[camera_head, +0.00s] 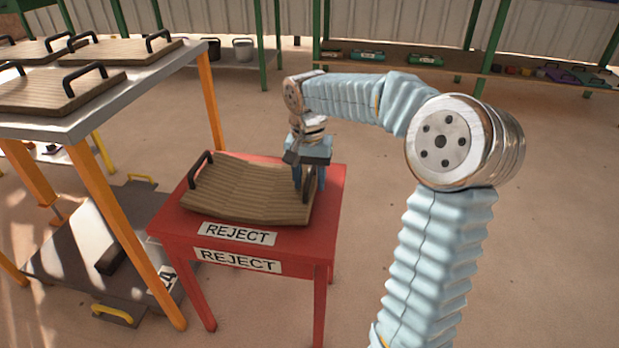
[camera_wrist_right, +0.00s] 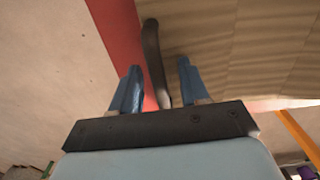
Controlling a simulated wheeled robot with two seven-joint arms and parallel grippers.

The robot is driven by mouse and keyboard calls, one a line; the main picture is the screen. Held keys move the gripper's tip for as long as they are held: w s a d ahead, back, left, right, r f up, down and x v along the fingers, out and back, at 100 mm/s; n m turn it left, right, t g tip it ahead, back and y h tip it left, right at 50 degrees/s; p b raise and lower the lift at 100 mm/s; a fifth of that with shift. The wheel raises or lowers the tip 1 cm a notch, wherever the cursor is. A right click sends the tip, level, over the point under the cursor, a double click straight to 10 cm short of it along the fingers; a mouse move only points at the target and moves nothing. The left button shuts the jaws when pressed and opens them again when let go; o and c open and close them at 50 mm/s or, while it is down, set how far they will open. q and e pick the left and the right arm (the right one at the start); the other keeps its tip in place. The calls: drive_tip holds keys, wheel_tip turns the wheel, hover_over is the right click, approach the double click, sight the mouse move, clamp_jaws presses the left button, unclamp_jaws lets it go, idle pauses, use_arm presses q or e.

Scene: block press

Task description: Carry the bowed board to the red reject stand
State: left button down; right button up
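The bowed board (camera_head: 245,190) is a ribbed wooden board, curved along its length, with a black handle at each end. It lies on the red reject stand (camera_head: 327,215), which bears two REJECT labels. My right gripper (camera_head: 309,186) is at the board's right handle. In the right wrist view the handle (camera_wrist_right: 153,60) stands between the open fingers (camera_wrist_right: 158,82), with a gap on both sides. The board (camera_wrist_right: 225,45) and a red strip of the stand (camera_wrist_right: 118,35) also show there. My left gripper is not in view.
A grey-topped table (camera_head: 75,122) with orange legs stands at the left and holds several similar boards (camera_head: 125,50). A dark low platform (camera_head: 75,240) with yellow handles lies on the floor below. Green-framed shelves line the back. Floor right of the stand is clear.

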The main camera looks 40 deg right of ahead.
wheel_tip(320, 180, up, 12)
drive_tip(key=p, duration=0.2)
drive_tip(key=shift+r+p, duration=0.15)
drive_tip(key=shift+p, duration=0.2)
idle(0.4)
